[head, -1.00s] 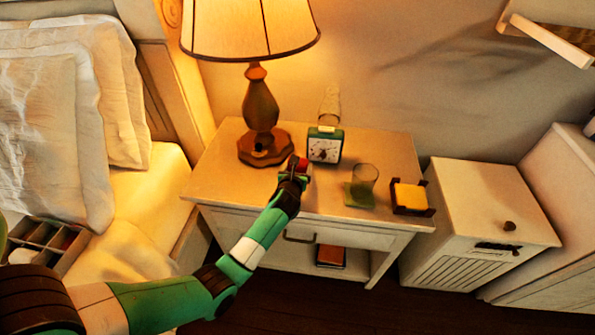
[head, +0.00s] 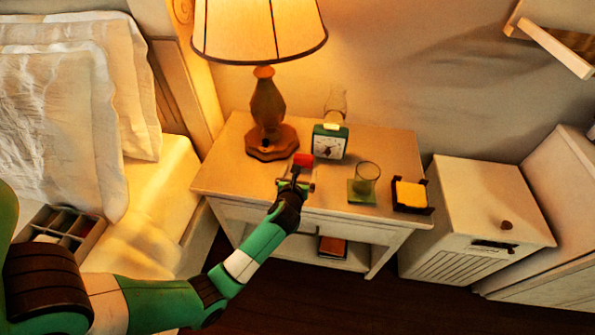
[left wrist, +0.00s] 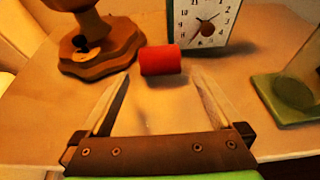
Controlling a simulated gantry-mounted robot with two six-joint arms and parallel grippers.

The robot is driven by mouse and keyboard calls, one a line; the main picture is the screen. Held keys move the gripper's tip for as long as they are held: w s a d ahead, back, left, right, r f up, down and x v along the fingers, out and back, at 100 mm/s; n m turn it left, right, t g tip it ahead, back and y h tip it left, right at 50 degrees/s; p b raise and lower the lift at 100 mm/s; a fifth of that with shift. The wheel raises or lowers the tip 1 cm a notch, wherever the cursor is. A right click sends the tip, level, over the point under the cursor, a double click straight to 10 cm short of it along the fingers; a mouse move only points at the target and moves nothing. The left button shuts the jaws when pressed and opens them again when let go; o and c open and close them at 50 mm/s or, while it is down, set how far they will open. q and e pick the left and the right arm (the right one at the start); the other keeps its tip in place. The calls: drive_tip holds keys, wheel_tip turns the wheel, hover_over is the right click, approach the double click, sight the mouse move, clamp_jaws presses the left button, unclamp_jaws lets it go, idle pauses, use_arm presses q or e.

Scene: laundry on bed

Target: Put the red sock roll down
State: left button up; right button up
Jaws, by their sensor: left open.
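The red sock roll (head: 303,159) lies on the nightstand top (head: 225,170), between the lamp base and the clock. It also shows in the left wrist view (left wrist: 160,60), on its side just beyond the fingertips. My left gripper (head: 297,178) is open and empty. Its fingers (left wrist: 160,82) point at the roll from the front edge side, with the roll apart from them and bare tabletop between them. My right gripper is in neither view.
A lit lamp (head: 271,145) stands behind left and a green clock (head: 330,141) behind right. A glass on a green coaster (head: 364,185) and a holder with yellow notes (head: 411,195) stand to the right. A divided box (head: 63,228) sits on the bed at left.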

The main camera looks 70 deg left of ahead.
use_arm(q)
drive_tip(key=p+v, duration=0.1)
drive_tip(key=v, duration=0.4)
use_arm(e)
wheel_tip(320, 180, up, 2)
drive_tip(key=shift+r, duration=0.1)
use_arm(q)
drive_tip(key=shift+a, duration=0.1)
